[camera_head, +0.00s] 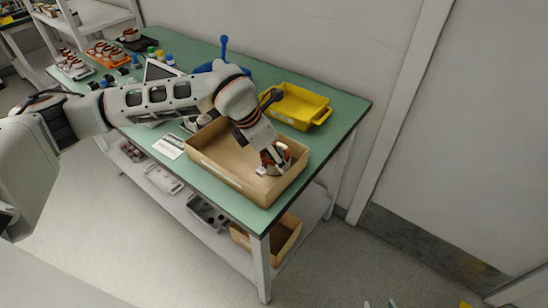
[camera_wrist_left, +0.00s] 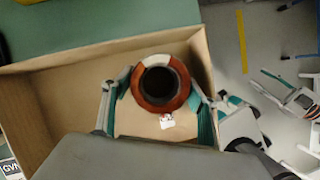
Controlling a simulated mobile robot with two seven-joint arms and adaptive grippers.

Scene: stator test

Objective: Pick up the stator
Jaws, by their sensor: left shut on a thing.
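The stator is a ring with reddish-brown copper windings, a pale patch and a dark bore. It shows between the fingers in the left wrist view (camera_wrist_left: 160,104) and at the right end of the cardboard box in the head view (camera_head: 281,155). My left gripper (camera_wrist_left: 160,88) reaches down into the box and is shut on the stator, one finger on each side. I cannot tell whether the stator touches the box floor. Only the fingertips of my right gripper (camera_head: 380,303) show, apart, at the bottom edge of the head view, away from the table.
The cardboard box (camera_head: 225,178) stands at the front of the green table (camera_head: 345,98). A small white label (camera_wrist_left: 167,121) lies by the stator. A yellow bin (camera_head: 297,104) stands behind the box. Trays with several parts (camera_head: 105,52) stand at the far left.

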